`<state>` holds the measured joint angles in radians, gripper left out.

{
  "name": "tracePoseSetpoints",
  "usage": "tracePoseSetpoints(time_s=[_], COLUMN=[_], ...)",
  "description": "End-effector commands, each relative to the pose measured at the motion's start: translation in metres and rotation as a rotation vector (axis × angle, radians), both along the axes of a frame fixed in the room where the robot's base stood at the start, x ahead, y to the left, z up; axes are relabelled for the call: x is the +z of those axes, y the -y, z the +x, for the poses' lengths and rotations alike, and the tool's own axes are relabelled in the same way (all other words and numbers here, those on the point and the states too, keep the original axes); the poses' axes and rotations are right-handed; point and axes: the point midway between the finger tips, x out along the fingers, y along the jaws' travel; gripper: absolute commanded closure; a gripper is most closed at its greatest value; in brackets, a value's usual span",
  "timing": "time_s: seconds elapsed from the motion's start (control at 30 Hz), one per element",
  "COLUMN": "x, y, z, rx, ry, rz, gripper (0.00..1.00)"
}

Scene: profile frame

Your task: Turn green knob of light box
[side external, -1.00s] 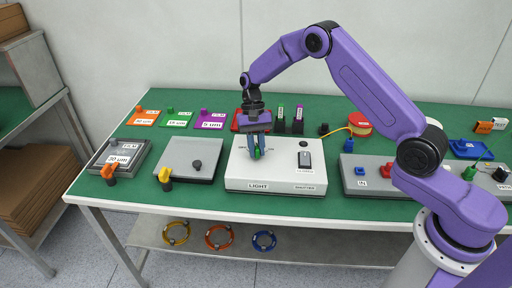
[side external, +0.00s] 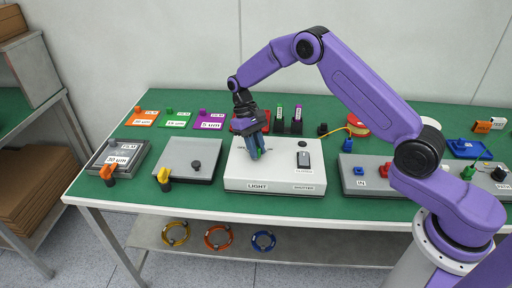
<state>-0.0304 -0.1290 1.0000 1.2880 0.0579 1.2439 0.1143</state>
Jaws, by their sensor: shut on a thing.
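The light box (side external: 275,187) is a white box with LIGHT and SHUTTER labels, near the middle of the green table. Its green knob (side external: 259,153) sits on the left part of its top and is mostly hidden by my fingers. My gripper (side external: 256,151) is shut on the green knob from above, with its wrist tilted to the left.
A grey box (side external: 188,162) with a yellow knob stands left of the light box. A long grey box (side external: 365,182) with blue and red parts stands to the right. Coloured film plates, such as a purple one (side external: 209,121), lie behind.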

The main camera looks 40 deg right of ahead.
Motion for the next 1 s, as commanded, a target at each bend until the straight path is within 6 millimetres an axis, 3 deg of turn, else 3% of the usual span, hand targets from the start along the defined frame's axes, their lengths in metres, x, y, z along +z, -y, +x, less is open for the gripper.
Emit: tracePoseSetpoints(time_s=[0.27,0.3,0.37,0.77,1.0], x=[0.001,0.001,0.001,0.006,0.042], y=[0.000,0.000,0.000,0.000,-0.001], z=[0.001,0.001,0.001,0.003,0.019], rx=[0.000,0.000,0.000,-0.001,0.000], ry=[0.004,0.004,0.004,0.003,0.008], rz=[0.000,0.000,0.000,0.001,0.001], gripper=[1.00,0.76,0.58,0.58,0.58])
